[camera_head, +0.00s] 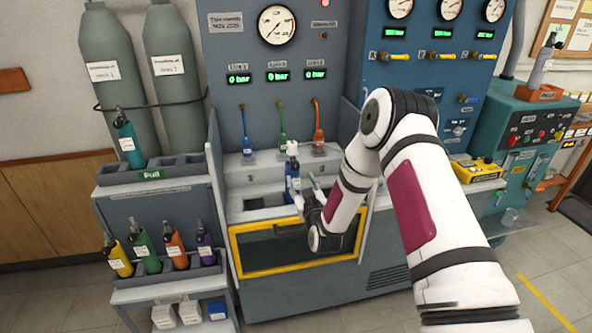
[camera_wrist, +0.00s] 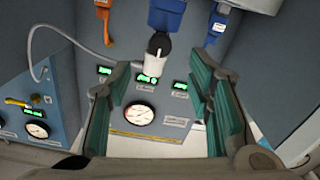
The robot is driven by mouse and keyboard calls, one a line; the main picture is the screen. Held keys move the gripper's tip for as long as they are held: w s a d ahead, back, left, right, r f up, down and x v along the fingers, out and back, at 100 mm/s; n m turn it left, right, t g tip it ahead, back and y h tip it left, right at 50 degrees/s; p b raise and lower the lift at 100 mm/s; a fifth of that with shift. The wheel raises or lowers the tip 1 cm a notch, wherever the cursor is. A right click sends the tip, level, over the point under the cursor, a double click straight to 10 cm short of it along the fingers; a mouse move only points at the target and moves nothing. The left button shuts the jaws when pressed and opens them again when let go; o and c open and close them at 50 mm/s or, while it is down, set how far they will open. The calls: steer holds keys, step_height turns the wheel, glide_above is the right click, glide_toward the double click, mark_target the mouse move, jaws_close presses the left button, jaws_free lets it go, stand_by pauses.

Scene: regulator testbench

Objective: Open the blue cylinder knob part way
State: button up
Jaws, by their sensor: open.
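The blue cylinder (camera_head: 292,182) stands upright in the test bench in the head view, with a white label and a pale top. In the wrist view, which is upside down, a blue body (camera_wrist: 166,16) with a dark neck and white knob (camera_wrist: 156,58) hangs from the top edge; it looks like the same cylinder. My gripper (camera_wrist: 162,88) is open, its green-padded fingers spread on either side of the knob in that view. I see no contact with the knob. In the head view my gripper (camera_head: 312,190) is beside the cylinder's right side, partly hidden by my arm.
A yellow-framed window (camera_head: 240,262) fronts the bench below the cylinder. Blue, green and orange hoses (camera_head: 318,125) hang behind, under displays reading 0 bar. A rack at left holds yellow, green, orange and purple cylinders (camera_head: 160,250); a teal cylinder (camera_head: 127,140) stands above them.

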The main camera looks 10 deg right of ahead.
mark_target(295, 167)
steer(key=w, duration=0.8)
steer(key=shift+w+b, duration=0.15)
steer(key=shift+b, duration=0.15)
jaws_close()
